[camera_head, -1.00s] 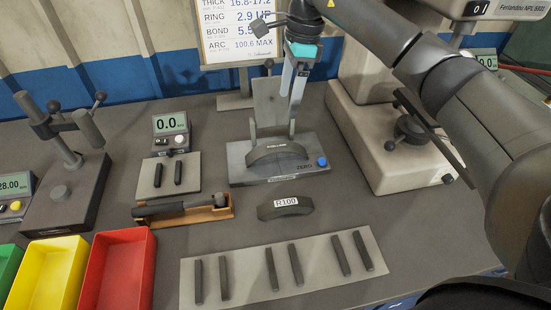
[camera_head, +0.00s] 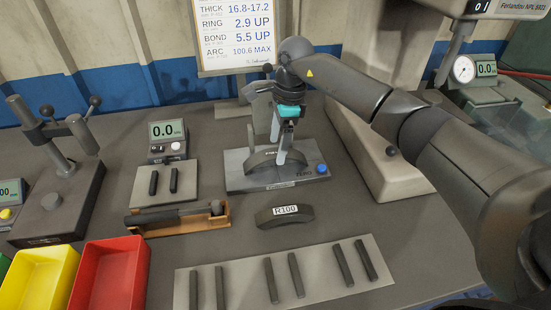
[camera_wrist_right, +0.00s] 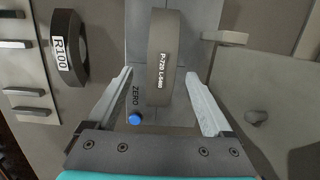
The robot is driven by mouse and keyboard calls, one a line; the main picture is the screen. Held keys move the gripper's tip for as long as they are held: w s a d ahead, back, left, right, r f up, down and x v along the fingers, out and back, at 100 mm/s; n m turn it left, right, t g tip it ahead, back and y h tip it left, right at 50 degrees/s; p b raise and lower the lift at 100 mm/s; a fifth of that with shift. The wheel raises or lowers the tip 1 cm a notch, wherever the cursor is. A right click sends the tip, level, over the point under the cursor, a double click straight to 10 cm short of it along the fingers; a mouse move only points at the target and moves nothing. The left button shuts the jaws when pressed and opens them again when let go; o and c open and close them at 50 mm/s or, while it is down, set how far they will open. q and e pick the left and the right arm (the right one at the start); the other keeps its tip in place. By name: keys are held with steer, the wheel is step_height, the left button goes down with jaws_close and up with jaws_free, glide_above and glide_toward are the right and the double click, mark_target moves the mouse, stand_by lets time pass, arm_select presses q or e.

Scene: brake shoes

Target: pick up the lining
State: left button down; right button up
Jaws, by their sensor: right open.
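The lining is a dark grey curved block (camera_head: 270,160) resting on the fixture marked ZERO (camera_head: 236,182), which has a blue button. In the right wrist view the lining (camera_wrist_right: 166,30) carries a "P-720" label and lies between the finger lines, ahead of the tips. My right gripper (camera_head: 284,150) is open over the lining's right part in the head view; one finger hides part of it. In the right wrist view the open fingers (camera_wrist_right: 160,80) stand apart on either side of the lining's near end. No contact can be made out. My left gripper is not in view.
A second curved block marked R100 (camera_head: 285,215) lies in front of the fixture. A plate with several dark bars (camera_head: 330,284) lies at the front. A wooden holder (camera_head: 178,219), red bin (camera_head: 112,276) and yellow bin (camera_head: 42,281) are at left. A large machine base (camera_head: 370,165) stands right.

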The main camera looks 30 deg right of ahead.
mark_target(276, 152)
steer(key=f, duration=0.3)
steer(key=shift+w+a+f+b, duration=0.15)
steer(key=shift+a+f+b, duration=0.15)
steer(key=shift+r, duration=0.1)
jaws_close()
